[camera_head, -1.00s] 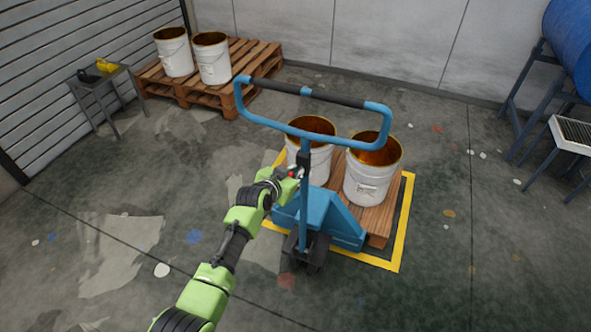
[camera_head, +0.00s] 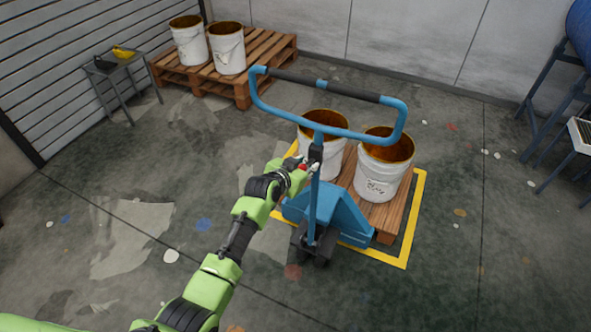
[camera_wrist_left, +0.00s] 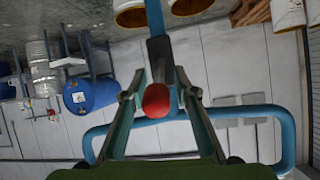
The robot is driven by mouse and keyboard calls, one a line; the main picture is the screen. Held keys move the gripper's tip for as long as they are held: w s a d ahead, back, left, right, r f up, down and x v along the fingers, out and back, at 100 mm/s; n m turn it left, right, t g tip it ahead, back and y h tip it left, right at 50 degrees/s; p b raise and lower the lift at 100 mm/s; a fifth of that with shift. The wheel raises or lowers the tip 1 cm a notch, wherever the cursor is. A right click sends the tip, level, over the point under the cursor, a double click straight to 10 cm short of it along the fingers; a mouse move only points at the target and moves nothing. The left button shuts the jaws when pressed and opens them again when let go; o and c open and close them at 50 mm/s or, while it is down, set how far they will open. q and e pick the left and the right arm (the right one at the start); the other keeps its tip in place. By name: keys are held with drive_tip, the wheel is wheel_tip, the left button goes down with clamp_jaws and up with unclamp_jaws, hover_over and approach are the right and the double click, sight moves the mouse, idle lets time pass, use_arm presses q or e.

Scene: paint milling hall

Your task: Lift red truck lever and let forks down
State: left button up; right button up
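The blue pallet truck (camera_head: 335,213) stands at the front of a wooden pallet (camera_head: 390,222) with two white buckets on it. Its forks are hidden under the pallet. Its handle (camera_head: 265,95) rises as a loop with black grips. The red lever (camera_wrist_left: 156,101) is a round knob below a black block on the handle shaft; in the head view only a small red spot (camera_head: 303,167) shows. My left gripper (camera_wrist_left: 158,88) is open, with one finger on each side of the red knob and a gap visible on both sides. My right gripper is not in view.
A yellow floor outline (camera_head: 411,230) surrounds the loaded pallet. Another pallet (camera_head: 238,88) with two buckets stands at the back left, beside a small table (camera_head: 118,72). A blue drum on a stand (camera_head: 550,105) is at the right. The front floor is clear.

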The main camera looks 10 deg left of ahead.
use_arm(q)
drive_tip(key=v, duration=1.1)
idle(0.3)
drive_tip(key=s+a+f+n+g+y+b, duration=0.15)
drive_tip(key=s+f, duration=0.45)
drive_tip(key=f, duration=0.6)
drive_tip(key=s+a+f+g+b, duration=0.1)
drive_tip(key=s+a+f+g, duration=0.15)
drive_tip(key=s+f, duration=0.7)
drive_tip(key=s+a+f+n+g+y+b, duration=0.1)
drive_tip(key=s+a+f, duration=0.15)
drive_tip(key=f, duration=1.35)
drive_tip(key=s+a+f+g+b, duration=0.1)
drive_tip(key=s+f, duration=0.5)
drive_tip(key=s, duration=0.6)
drive_tip(key=s+a+f+g+y+b, duration=0.1)
drive_tip(key=s+a+f, duration=0.3)
drive_tip(key=s, duration=0.7)
drive_tip(key=s+a+f+g+y+b, duration=0.1)
drive_tip(key=s+a+f+g, duration=0.2)
drive_tip(key=s+f, duration=0.6)
drive_tip(key=s, duration=0.3)
drive_tip(key=shift+s+a+n, duration=0.15)
drive_tip(key=shift+s+n, duration=0.2)
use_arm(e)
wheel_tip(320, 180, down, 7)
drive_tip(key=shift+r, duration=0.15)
